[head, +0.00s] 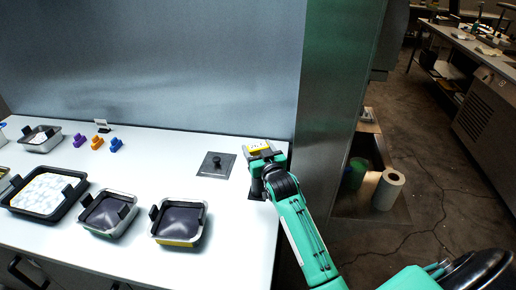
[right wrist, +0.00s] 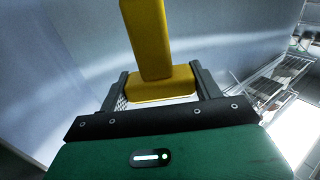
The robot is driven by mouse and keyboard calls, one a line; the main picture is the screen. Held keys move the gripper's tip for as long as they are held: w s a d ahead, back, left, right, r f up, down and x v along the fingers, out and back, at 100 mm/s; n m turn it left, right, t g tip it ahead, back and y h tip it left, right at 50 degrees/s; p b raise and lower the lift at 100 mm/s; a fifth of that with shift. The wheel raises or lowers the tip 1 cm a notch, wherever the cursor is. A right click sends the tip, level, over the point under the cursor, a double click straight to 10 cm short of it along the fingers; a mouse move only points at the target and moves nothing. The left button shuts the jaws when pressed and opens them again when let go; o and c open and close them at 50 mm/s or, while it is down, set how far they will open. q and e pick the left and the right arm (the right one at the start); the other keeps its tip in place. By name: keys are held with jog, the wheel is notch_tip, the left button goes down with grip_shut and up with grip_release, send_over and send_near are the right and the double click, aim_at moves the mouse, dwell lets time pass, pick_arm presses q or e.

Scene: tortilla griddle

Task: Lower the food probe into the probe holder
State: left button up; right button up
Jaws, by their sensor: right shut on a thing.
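The food probe is a yellow piece (head: 258,147) at the right end of the white counter in the head view. My right gripper (head: 264,157) is shut on it. In the right wrist view, a yellow block (right wrist: 162,86) sits between the fingers of my right gripper (right wrist: 158,84), and a yellow bar (right wrist: 147,38) extends upward from it. The probe's lower end is hidden. A dark patch (head: 256,194) shows on the counter under my right wrist, mostly covered; I cannot tell whether it is the probe holder. My left gripper is not in view.
A grey square plate with a black knob (head: 216,165) lies left of my gripper. Black-handled pans (head: 180,222) and trays (head: 44,195) stand further left, with small purple, orange and blue pieces (head: 97,143) behind. A tall metal panel (head: 335,120) stands close on the right.

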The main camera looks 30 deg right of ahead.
jog(key=shift+f+b, duration=0.3)
jog(key=shift+f, duration=1.5)
dwell(2.4)
jog(key=o, duration=1)
jog(key=shift+s, duration=0.1)
jog(key=shift+s+a+b, duration=0.3)
jog(key=shift+s+b, duration=0.35)
jog(key=shift+s, duration=1.6)
jog(key=shift+s+a+b, duration=0.25)
jog(key=shift+s+b, duration=0.4)
jog(key=shift+s, duration=1.6)
jog(key=shift+s+a+b, duration=0.3)
jog(key=shift+s+b, duration=0.35)
jog(key=shift+s, duration=1.6)
jog(key=shift+s+f, duration=0.1)
